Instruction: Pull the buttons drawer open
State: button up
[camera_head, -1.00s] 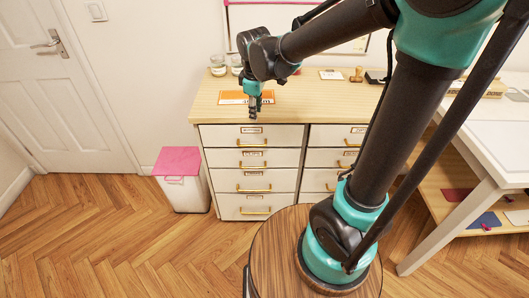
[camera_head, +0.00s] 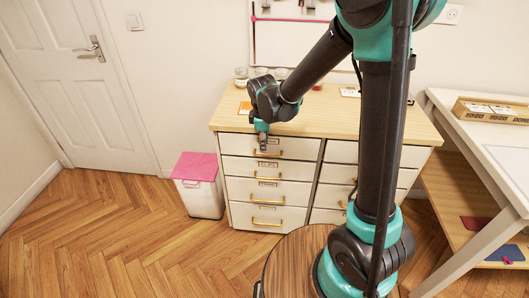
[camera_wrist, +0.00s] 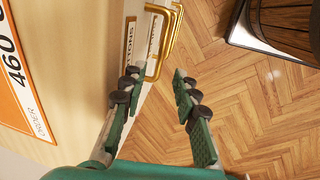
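The buttons drawer (camera_head: 300,148) is the top left drawer of the cabinet, with a white front; it looks shut. Its label (camera_wrist: 130,38) shows the letters "TONS" in the wrist view; the rest is hidden or cut off. Its brass bar handle (camera_wrist: 170,40) is at the top middle of the wrist view. My gripper (camera_wrist: 155,75) is open, with its green and dark fingers apart. The handle's near end shows between or just beyond the fingertips; I cannot tell the exact depth. In the head view, my gripper (camera_head: 263,143) is in front of this drawer and partly hides it.
More drawers with brass handles (camera_head: 267,202) lie below and to the right. A bin with a pink lid (camera_head: 199,185) stands left of the cabinet. An orange sheet (camera_wrist: 25,75) and jars (camera_head: 241,77) are on the cabinet top. The floor in front is clear on the left.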

jog(key=shift+w+f, duration=0.2)
jog(key=shift+f, duration=0.75)
jog(key=shift+w+f, duration=0.15)
jog(key=shift+f, duration=0.8)
jog(key=shift+w+f, duration=0.2)
jog(key=shift+f, duration=0.75)
jog(key=shift+c, duration=0.5)
grip_shut()
